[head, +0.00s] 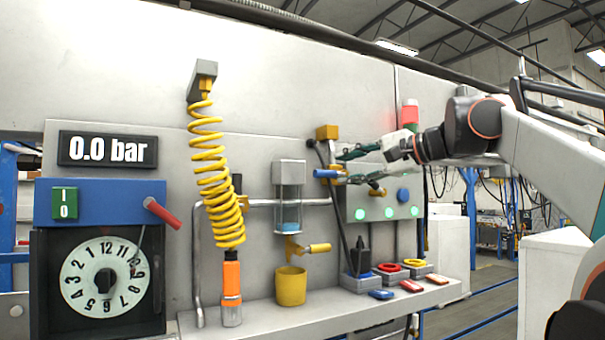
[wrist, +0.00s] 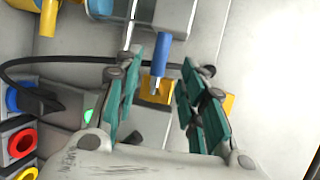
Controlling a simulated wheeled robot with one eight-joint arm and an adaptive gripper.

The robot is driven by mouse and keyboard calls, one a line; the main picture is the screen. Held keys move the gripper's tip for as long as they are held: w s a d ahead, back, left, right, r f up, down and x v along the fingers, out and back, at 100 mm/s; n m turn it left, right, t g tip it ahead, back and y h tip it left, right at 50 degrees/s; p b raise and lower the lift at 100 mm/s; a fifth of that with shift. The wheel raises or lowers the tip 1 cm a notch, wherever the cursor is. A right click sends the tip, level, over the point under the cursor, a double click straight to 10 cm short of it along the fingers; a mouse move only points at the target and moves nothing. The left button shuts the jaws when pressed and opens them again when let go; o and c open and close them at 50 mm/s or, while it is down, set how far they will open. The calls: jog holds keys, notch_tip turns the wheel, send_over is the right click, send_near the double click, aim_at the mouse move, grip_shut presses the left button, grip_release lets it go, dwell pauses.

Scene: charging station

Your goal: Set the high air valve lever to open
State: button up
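A gap shows on both sides, and I cannot tell whether a finger touches.
A black hose (head: 340,205) hangs beside the lever. A yellow coiled hose (head: 215,170), a yellow lever (head: 320,248) and a panel with green lights (head: 388,213) are nearby. A gauge reads 0.0 bar (head: 107,149). The shelf (head: 250,325) holds several small parts.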

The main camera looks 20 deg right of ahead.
aim_at(329, 173)
jog(key=x, duration=0.7)
jog(key=shift+w+a+f+p, duration=0.1)
jog(key=shift+w+a+p, duration=0.1)
jog(key=shift+p, duration=0.2)
grip_shut()
